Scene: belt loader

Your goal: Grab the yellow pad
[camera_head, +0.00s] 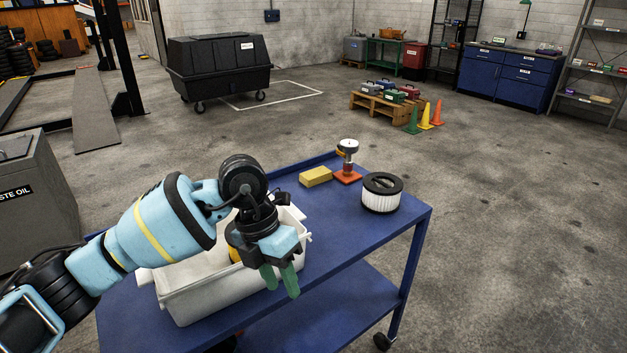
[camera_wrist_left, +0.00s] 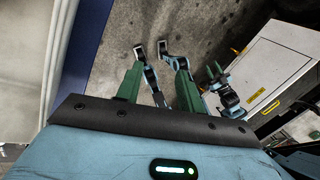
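The yellow pad (camera_head: 315,177) is a rectangular block lying flat near the back edge of the blue cart's top (camera_head: 345,225). My left gripper (camera_head: 281,281) hangs over the right end of a white bin (camera_head: 205,298), in front of the pad and clear of it. Its two green fingers point down. In the left wrist view the left gripper (camera_wrist_left: 158,88) has its fingers apart with nothing between them. The pad does not show there. What looks like my right gripper (camera_wrist_left: 213,70) appears small in the left wrist view, too small to read its fingers.
A gauge-like tool on a red base (camera_head: 347,175) stands just right of the pad. A black-and-white filter (camera_head: 381,194) stands farther right. The white bin, with something yellow inside, fills the cart's left part. The front right of the top is clear.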

